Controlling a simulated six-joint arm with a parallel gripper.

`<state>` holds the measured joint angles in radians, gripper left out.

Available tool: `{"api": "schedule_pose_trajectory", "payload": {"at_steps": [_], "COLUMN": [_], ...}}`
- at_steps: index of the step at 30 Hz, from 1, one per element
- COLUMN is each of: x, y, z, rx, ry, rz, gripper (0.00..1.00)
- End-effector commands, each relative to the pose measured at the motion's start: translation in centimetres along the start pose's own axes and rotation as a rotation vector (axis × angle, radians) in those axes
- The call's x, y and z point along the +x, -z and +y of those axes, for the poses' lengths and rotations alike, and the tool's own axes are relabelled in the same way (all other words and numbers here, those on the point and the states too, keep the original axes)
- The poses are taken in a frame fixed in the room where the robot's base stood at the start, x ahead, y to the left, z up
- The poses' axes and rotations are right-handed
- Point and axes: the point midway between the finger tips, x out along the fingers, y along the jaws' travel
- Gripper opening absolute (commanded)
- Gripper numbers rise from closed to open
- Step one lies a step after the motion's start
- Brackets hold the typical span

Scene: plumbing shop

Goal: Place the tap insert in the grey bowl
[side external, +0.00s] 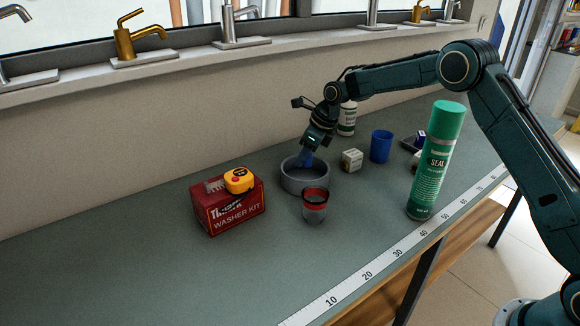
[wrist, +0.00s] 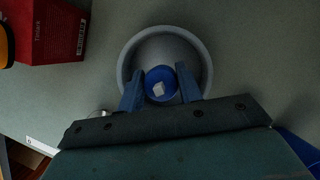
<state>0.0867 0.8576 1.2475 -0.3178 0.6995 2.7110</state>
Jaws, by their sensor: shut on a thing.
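The grey bowl (side external: 305,182) stands on the bench near the middle of the side external view. It also shows in the wrist view as a round grey rim (wrist: 206,62) beneath my gripper. My gripper (side external: 306,158) points down over the bowl. It is shut on a round blue piece with a small whitish square top, the tap insert (wrist: 160,84), held between its two blue fingers. In the wrist view the insert appears within the bowl's outline. I cannot tell whether it touches the bowl's floor. The near part of the bowl is hidden by my gripper in the wrist view.
A red washer kit box (side external: 230,212) with a yellow tape measure (side external: 239,180) on top is left of the bowl. A red-and-grey cup (side external: 315,205) stands just in front. A small box (side external: 351,160), blue cup (side external: 381,146) and green SEAL can (side external: 436,165) are to the right.

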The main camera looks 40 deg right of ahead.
Motion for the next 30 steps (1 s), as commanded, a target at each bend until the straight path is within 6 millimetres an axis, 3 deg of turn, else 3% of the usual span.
{"api": "schedule_pose_trajectory", "payload": {"at_steps": [13, 24, 30], "x": [1.6, 5.0, 5.1], "y": [0.6, 2.0, 2.1], "z": [0.0, 0.0, 0.0], "rx": [0.0, 0.0, -0.001], "ry": [0.0, 0.001, 0.001], "rz": [-0.001, -0.001, -0.002], "gripper": [0.12, 0.12, 0.12]}}
